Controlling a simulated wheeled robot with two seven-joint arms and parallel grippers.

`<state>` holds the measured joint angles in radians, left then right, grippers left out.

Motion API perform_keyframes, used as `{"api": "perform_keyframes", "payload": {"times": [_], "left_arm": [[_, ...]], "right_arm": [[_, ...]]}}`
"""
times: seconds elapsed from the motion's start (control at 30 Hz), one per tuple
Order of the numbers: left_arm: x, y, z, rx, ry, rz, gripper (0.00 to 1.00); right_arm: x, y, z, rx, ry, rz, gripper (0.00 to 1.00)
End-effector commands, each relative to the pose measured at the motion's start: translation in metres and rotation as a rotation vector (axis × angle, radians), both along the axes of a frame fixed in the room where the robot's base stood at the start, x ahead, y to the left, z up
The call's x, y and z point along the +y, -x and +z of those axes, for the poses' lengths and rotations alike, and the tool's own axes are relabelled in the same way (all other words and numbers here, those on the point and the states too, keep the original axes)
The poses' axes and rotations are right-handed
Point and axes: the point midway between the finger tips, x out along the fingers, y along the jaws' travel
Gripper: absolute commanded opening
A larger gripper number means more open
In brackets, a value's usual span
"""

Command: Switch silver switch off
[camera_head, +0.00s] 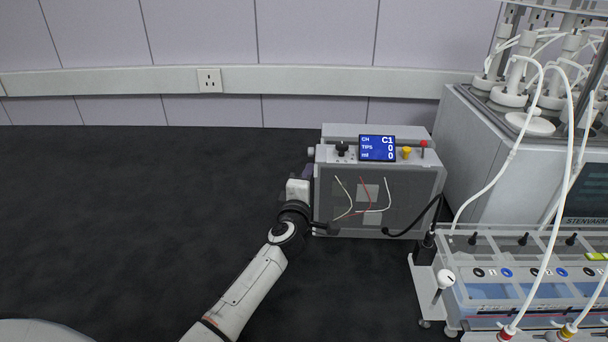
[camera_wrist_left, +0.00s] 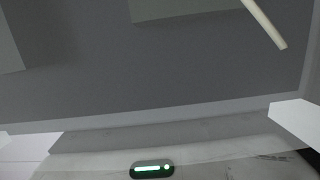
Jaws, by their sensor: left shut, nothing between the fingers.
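My left gripper (camera_head: 308,173) is close beside the box's left side, shut and empty. Its fingertips are hard to make out, and I cannot tell whether they touch. In the left wrist view, the box's grey panel (camera_wrist_left: 150,70) fills the upper part.
White, red and black cables (camera_head: 365,195) run on the box's front. A clear-walled tank unit (camera_head: 520,290) with coloured dots and white hoses (camera_head: 567,120) stands at the right, before a larger machine (camera_head: 480,140).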

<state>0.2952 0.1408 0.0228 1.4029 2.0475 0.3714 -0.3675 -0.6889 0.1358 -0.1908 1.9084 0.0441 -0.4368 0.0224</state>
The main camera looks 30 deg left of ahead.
Motion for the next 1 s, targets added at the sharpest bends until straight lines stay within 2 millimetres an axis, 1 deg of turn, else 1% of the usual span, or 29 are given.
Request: {"api": "perform_keyframes", "payload": {"times": [0.17,0.27,0.37,0.4,0.5,0.7,0.8,0.9,1.0], "left_arm": [[0.004,0.001,0.002,0.001,-0.002,0.0,0.0],[0.014,0.004,0.004,0.001,-0.003,-0.003,0.0],[0.028,0.008,0.005,0.001,-0.004,-0.008,0.0],[0.032,0.012,0.005,0.001,-0.003,-0.011,0.0],[0.024,0.039,0.003,0.001,-0.001,-0.014,0.0],[0.018,0.08,0.002,-0.001,-0.001,-0.013,0.0],[0.016,0.094,0.001,-0.002,-0.001,-0.012,0.0],[0.014,0.103,0.001,-0.002,0.0,-0.012,0.0],[0.014,0.107,0.001,-0.002,0.0,-0.012,0.0]], "right_arm": [[0.0,0.001,0.003,0.002,0.0,0.0,0.27],[0.0,0.001,0.011,0.001,0.0,0.0,0.27],[0.0,0.001,0.02,0.001,0.0,0.0,0.27],[0.0,0.001,0.023,0.0,0.0,0.0,0.27],[0.0,0.0,0.029,-0.001,0.0,0.0,0.27],[0.0,-0.002,0.035,-0.006,-0.001,0.0,0.27],[0.0,-0.004,0.035,-0.008,0.0,-0.001,0.27],[0.0,-0.004,0.035,-0.008,0.0,-0.001,0.27],[0.0,-0.004,0.035,-0.008,0.0,-0.001,0.27]]}}
